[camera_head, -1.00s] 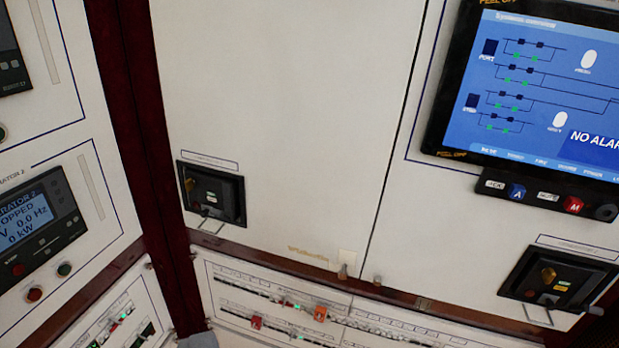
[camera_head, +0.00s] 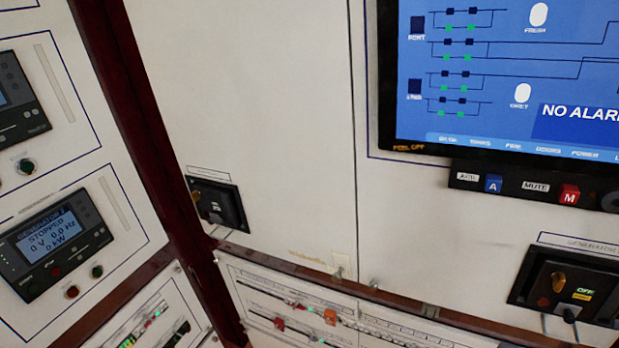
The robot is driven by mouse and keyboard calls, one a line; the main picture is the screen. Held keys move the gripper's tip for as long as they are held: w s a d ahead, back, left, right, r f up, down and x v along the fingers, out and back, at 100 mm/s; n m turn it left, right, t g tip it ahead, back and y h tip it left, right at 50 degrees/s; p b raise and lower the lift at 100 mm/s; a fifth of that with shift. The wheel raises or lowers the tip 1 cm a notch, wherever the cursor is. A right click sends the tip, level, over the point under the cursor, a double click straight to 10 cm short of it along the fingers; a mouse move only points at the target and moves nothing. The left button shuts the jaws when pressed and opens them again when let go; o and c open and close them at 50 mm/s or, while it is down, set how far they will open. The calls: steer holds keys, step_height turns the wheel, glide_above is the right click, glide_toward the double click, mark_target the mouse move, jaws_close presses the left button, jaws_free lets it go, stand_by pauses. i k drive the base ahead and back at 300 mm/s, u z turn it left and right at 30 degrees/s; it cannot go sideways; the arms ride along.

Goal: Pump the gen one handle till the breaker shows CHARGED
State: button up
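A black breaker unit (camera_head: 522,290) with a brass-coloured knob (camera_head: 558,282) is set in the white panel at the lower right. Its label (camera_head: 578,243) begins "GENERATOR"; the number is cut off at the picture's edge. It shows a green "OFF" mark and a yellow flag (camera_head: 582,296) too small to read. A dark handle (camera_head: 570,316) shows at its lower front. A second black breaker unit (camera_head: 217,205) sits at the left; its label is too small to read. I cannot tell from the labels which one is gen one. My gripper is not in view.
A blue screen (camera_head: 500,110) reading "NO ALAR..." fills the upper right, with buttons (camera_head: 525,186) below it. A generator 2 display (camera_head: 52,235) reading "STOPPED" is at the left. A dark red post (camera_head: 130,130) divides the panels. A lower panel (camera_head: 300,310) carries switches.

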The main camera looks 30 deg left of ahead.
mark_target(213, 219)
steer(key=z, duration=0.75)
steer(key=k, duration=1.85)
steer(key=u, duration=1.4)
steer(key=i, duration=1)
steer(key=z, duration=0.05)
